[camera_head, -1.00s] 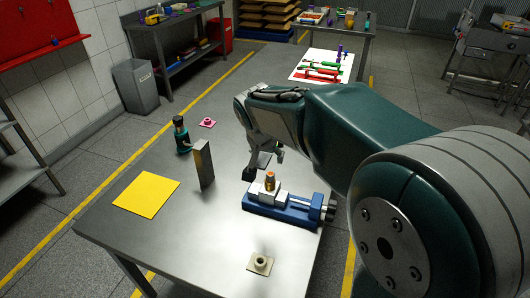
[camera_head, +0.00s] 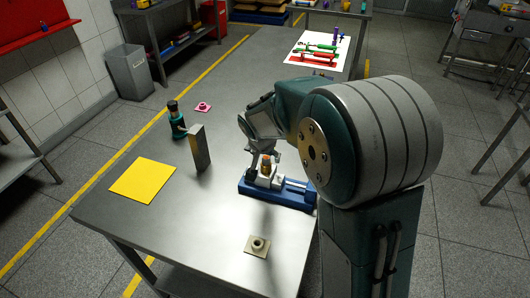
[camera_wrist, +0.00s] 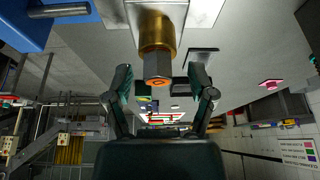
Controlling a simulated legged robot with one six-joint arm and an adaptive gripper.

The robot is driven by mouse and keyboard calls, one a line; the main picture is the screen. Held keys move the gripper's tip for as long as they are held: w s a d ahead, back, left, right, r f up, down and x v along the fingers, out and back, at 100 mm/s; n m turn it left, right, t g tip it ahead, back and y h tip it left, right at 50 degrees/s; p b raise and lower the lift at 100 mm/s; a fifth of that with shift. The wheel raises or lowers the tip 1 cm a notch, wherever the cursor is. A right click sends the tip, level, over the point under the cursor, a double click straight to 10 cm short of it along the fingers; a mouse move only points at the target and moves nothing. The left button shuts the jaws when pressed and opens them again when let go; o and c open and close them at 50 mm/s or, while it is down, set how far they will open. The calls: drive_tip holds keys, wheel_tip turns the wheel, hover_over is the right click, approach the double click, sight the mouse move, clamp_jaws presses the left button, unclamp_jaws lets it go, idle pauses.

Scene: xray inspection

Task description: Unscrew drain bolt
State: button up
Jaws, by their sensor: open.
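A brass drain bolt with an orange-marked tip (camera_head: 266,163) stands upright in the light jaws of a blue vise (camera_head: 250,189) on the metal table. In the wrist view the bolt (camera_wrist: 155,40) shows as a gold collar with a grey hex part and an orange end. My gripper (camera_head: 264,155) is at the bolt's top in the head view. In the wrist view my gripper's fingers (camera_wrist: 163,85) are spread, one on each side of the line of the hex end. I cannot tell whether they touch it.
A grey upright block (camera_head: 199,148) and a dark green bottle-like object (camera_head: 177,120) stand left of the vise. A white mat (camera_head: 325,40) with coloured tools lies farther back.

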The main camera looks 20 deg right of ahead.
clamp_jaws()
idle(0.4)
drive_tip(key=shift+r, duration=0.1)
drive_tip(key=shift+r, duration=1.3)
